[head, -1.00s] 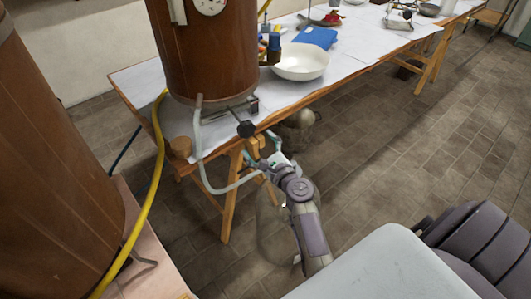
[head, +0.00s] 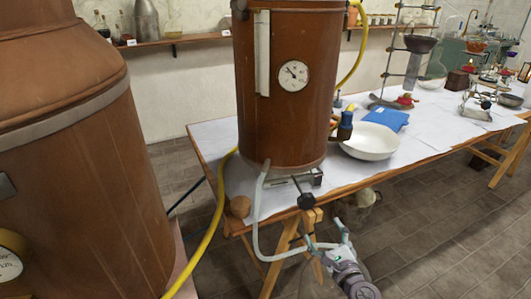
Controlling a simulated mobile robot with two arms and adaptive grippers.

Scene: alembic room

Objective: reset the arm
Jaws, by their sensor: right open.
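My right gripper (head: 330,248) shows at the bottom of the head view, in front of the table's near edge. My left gripper is not in view.
A larger copper vessel (head: 85,200) fills the left. A yellow hose (head: 213,225) runs between. Free floor lies right.

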